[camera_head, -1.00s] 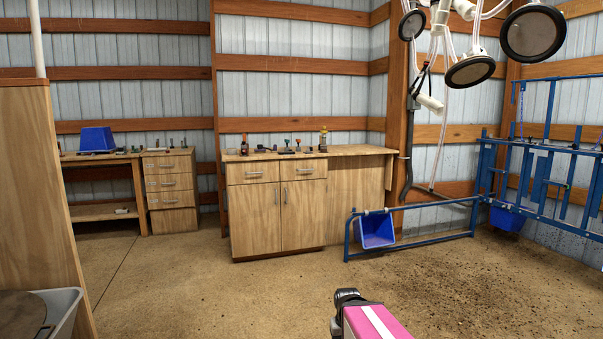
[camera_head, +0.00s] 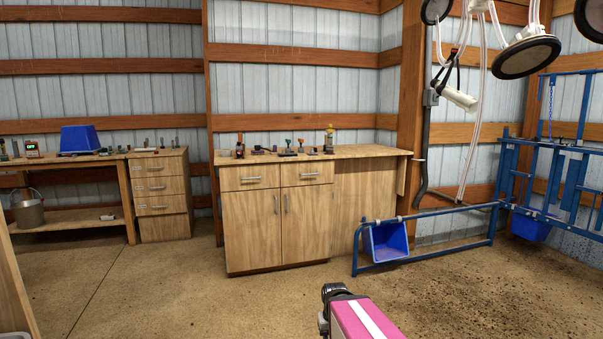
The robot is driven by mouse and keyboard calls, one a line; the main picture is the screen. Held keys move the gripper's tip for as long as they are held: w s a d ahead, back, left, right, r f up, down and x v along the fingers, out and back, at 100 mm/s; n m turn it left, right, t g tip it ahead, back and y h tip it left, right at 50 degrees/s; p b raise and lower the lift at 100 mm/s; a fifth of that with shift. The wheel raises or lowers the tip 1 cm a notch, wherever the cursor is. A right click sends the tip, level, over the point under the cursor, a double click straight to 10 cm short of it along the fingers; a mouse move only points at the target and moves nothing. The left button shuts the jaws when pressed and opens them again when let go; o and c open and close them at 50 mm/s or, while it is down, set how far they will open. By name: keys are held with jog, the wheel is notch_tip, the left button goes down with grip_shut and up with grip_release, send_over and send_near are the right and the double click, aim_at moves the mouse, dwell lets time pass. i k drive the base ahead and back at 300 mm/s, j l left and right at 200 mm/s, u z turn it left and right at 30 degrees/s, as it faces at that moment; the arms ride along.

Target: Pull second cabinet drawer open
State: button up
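A wooden cabinet (camera_head: 250,222) stands against the back wall, with two drawers side by side above two doors. Its left drawer (camera_head: 235,178) and right drawer (camera_head: 318,172) both look shut, each with a silver bar handle. A narrower drawer unit (camera_head: 173,228) stands to its left, with several drawers stacked; its second drawer (camera_head: 175,185) from the top looks shut. My arm shows at the bottom centre as a pink and white link with a black end. It is on the near floor side, well short of both cabinets. My gripper's fingers cannot be made out.
A blue metal rail (camera_head: 440,213) with a blue bucket (camera_head: 397,240) stands right of the cabinet. White hoses and round discs (camera_head: 527,56) hang at upper right. A workbench (camera_head: 72,217) is at the left. The floor before the cabinets is clear.

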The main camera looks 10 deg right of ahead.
aim_at(311, 172)
jog(key=i+u, duration=0.1)
jog(key=i, duration=0.8)
jog(key=i+l+u, duration=0.1)
jog(key=i, duration=0.85)
